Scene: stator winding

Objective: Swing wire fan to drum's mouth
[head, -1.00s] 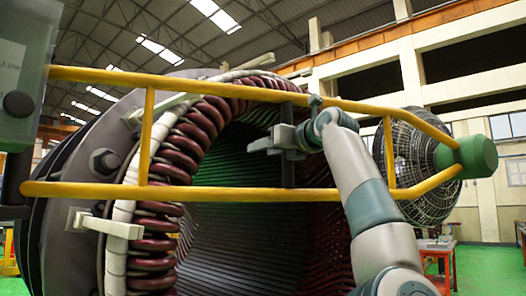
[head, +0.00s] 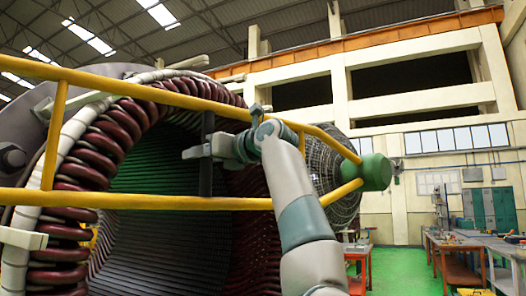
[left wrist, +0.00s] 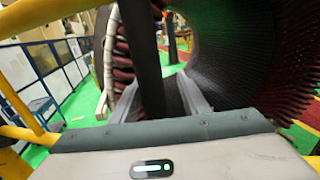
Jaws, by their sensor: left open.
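The wire fan (head: 334,165) is a round grey mesh cage behind a green hub (head: 376,172), at the right end of a yellow tubular frame (head: 150,198) in the head view. The drum (head: 14,158) is a large stator, with dark red coils around its wide ribbed mouth. A black upright bar (head: 207,155) joins the frame's two yellow rails across the mouth. My left gripper (head: 192,152) is at this bar. In the left wrist view the bar (left wrist: 138,60) passes between its two open fingers (left wrist: 160,88). Whether they touch it I cannot tell. My right gripper is not in view.
The yellow rails run across the front of the drum, above and below my left gripper. Red-legged workbenches (head: 470,250) stand at the right. A blue cart (left wrist: 45,112) shows in the left wrist view.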

